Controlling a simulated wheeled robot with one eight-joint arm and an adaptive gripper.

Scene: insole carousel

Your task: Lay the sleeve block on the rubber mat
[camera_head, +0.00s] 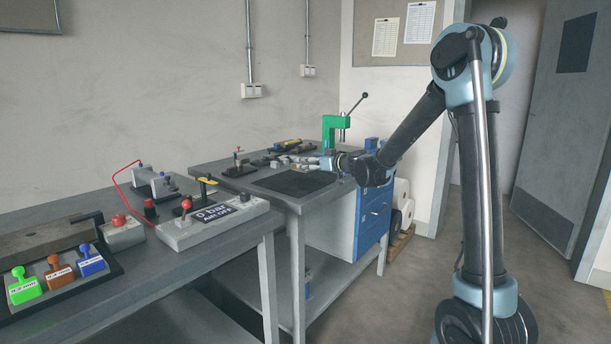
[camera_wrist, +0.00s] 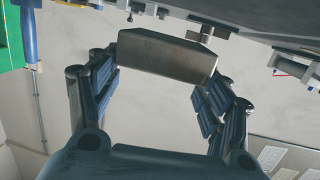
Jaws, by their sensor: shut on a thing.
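The sleeve block (camera_wrist: 165,56) is a plain grey metal block in the wrist view, between the fingertips of my gripper (camera_wrist: 160,72). My gripper is shut on it. In the head view my gripper (camera_head: 312,161) reaches left, low over the far bench near the rubber mat. The block is too small there to tell apart from the fingers and the grey parts behind. The rubber mat (camera_head: 288,184) is a dark flat sheet on the far bench, with its front part bare. I cannot tell whether the block touches the mat.
A green lever press (camera_head: 335,130) stands behind my gripper, and a yellow-and-black tool (camera_head: 287,145) lies at the back. A small clamp fixture (camera_head: 238,165) stands left of the mat. The near bench holds a control box (camera_head: 212,218) and several coloured stamps (camera_head: 58,272). Blue drawers (camera_head: 373,220) are below.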

